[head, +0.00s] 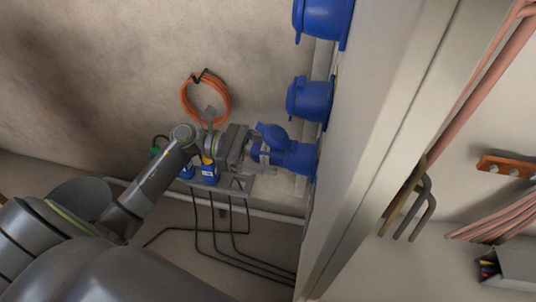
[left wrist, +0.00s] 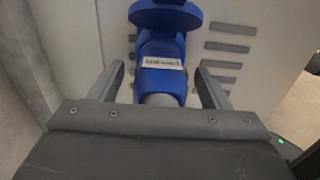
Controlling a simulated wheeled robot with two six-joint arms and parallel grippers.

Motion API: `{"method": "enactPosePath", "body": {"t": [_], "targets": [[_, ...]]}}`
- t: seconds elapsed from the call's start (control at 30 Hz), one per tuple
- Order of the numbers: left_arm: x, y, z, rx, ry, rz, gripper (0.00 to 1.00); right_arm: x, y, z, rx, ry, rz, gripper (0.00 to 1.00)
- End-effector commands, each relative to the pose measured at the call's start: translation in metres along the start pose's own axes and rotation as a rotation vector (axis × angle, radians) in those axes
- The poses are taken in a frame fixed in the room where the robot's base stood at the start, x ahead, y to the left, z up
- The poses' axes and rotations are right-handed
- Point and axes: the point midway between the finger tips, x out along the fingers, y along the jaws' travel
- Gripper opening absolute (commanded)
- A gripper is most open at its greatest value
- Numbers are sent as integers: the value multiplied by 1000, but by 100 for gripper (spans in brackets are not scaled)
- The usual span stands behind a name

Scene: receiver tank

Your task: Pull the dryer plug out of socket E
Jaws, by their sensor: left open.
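A blue plug with a white label (left wrist: 163,62) and a grey rear end shows in the left wrist view. In the head view the blue plug (head: 282,157) is seated in the lowest visible blue socket on the panel's side, with the round blue lid (head: 272,134) raised above it. I cannot read a socket letter. My left gripper (head: 258,154) is open at the plug's rear. Its fingers (left wrist: 162,82) lie on either side of the plug, with visible gaps, so they do not grip it. My right gripper is not in view.
Two more blue sockets (head: 311,98) (head: 321,18) sit above on the panel (head: 375,130). An orange hose coil (head: 184,101) hangs on the wall. Blue connectors (head: 208,172) and black cables (head: 214,235) are below and behind my left arm. Copper pipes are at right.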

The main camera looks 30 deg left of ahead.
Motion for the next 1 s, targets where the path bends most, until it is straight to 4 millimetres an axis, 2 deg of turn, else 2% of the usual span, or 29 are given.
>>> {"method": "enactPosePath", "body": {"t": [0.03,1.0], "targets": [[5,-3,2,7,-11,-10,71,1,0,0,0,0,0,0],[5,-3,3,8,-12,-10,71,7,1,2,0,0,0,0]]}}
